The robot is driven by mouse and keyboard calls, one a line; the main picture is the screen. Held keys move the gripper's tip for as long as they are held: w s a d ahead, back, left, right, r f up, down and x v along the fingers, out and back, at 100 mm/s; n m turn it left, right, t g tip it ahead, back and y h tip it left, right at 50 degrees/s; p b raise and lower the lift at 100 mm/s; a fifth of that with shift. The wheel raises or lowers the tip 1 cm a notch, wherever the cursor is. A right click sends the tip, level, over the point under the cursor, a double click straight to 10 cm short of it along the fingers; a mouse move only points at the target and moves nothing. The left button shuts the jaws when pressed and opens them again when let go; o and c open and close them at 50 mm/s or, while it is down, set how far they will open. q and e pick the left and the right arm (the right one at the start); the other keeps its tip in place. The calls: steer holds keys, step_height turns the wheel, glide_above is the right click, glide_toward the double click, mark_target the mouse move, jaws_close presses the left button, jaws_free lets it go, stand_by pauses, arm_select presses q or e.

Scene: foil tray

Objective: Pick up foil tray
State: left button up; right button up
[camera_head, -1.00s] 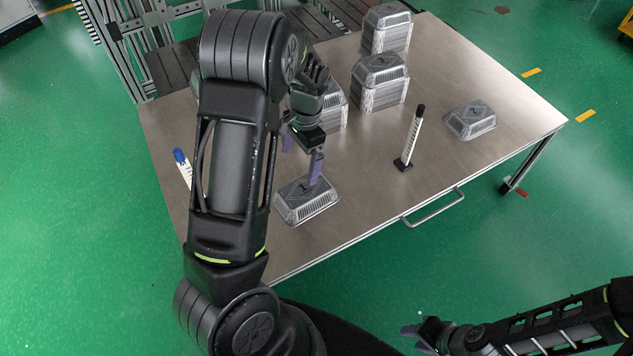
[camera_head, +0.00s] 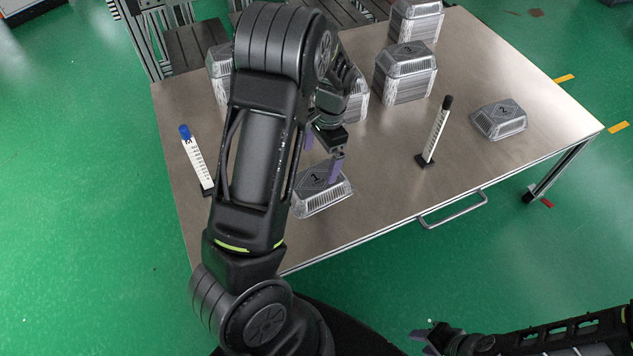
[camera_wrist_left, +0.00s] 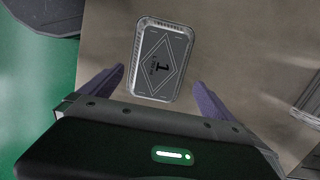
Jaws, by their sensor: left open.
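A silver foil tray marked 1 (camera_head: 322,200) lies upside down near the front edge of the table, partly behind my left arm. In the left wrist view the same foil tray (camera_wrist_left: 160,62) lies ahead of the two fingertips, roughly between their lines. My left gripper (camera_head: 322,158) is open and empty above and at the far side of this tray; its purple fingers also show in the left wrist view (camera_wrist_left: 157,85). Another foil tray marked 2 (camera_head: 499,119) lies at the right of the table. My right gripper (camera_head: 424,342) is low at the bottom, away from the table; its finger opening is unclear.
The metal table (camera_head: 375,200) has stacks of foil trays (camera_head: 405,75) at its back. A blue-capped marker post (camera_head: 196,160) stands at left and a black-capped one (camera_head: 437,130) right of centre. A handle (camera_head: 453,209) juts from the front edge.

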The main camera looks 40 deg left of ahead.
mark_target(316, 179)
arm_select(q)
steer(key=shift+s+f, duration=0.15)
steer(key=shift+f, duration=0.8)
steer(key=shift+f, duration=0.1)
steer(key=f, duration=0.5)
steer(key=shift+s+a, duration=0.15)
steer(key=shift+s, duration=0.15)
steer(key=shift+c, duration=0.3)
steer(key=c, duration=1)
step_height(316, 179, up, 10)
steer(key=shift+r, duration=0.1)
